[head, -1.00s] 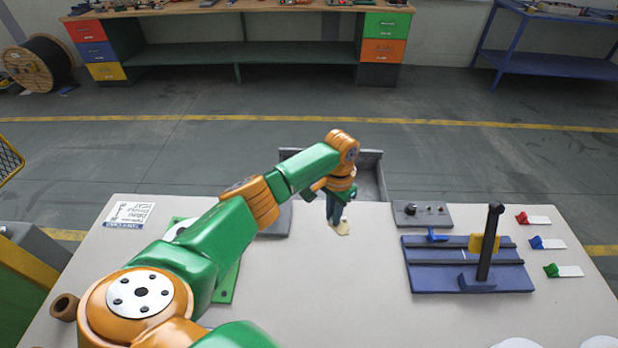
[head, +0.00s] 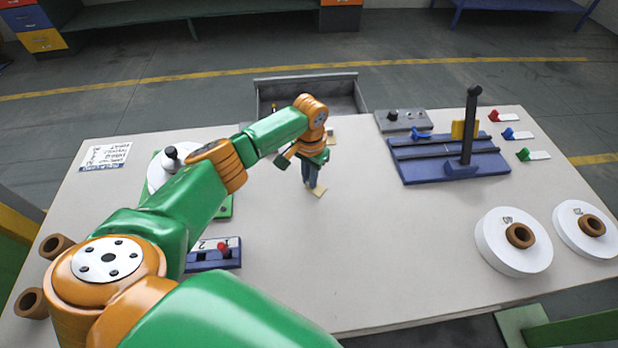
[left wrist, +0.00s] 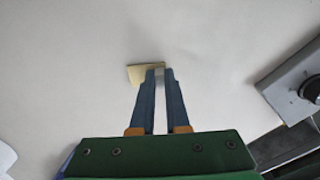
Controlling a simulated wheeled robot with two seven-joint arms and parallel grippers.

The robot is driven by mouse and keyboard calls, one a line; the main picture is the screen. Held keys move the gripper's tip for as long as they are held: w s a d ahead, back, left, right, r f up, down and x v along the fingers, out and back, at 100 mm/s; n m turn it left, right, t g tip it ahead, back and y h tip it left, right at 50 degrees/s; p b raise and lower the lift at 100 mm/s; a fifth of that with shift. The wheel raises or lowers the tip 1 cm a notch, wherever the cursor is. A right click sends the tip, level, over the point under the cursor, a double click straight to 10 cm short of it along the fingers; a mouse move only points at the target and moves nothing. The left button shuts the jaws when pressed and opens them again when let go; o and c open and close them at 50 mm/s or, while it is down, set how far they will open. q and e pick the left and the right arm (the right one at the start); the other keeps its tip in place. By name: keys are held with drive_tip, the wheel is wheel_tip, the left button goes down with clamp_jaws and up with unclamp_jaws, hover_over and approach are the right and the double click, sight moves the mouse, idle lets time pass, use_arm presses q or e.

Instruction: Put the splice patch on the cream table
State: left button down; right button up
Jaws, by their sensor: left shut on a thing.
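My left gripper (head: 313,186) reaches over the cream table (head: 390,270), its fingers pointing down. It is shut on the splice patch (head: 320,191), a small flat tan piece at the fingertips. In the left wrist view the patch (left wrist: 142,74) sticks out to the left of the fingertips (left wrist: 159,72). I cannot tell whether the patch touches the tabletop or hangs just above it. My right gripper is not in view.
An open grey drawer (head: 262,104) is at the far edge, with a small tan piece (head: 331,136) near it. A blue fixture (head: 410,172) and a grey panel (head: 385,123) stand right, white spools (head: 490,250) front right, a switch block (head: 208,262) front left. Mid-table is clear.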

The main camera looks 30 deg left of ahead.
use_arm(q)
drive_tip(key=c, duration=0.9)
unclamp_jaws()
drive_tip(key=shift+w+f, duration=0.1)
wheel_tip(320, 180, up, 12)
drive_tip(key=shift+r, duration=0.2)
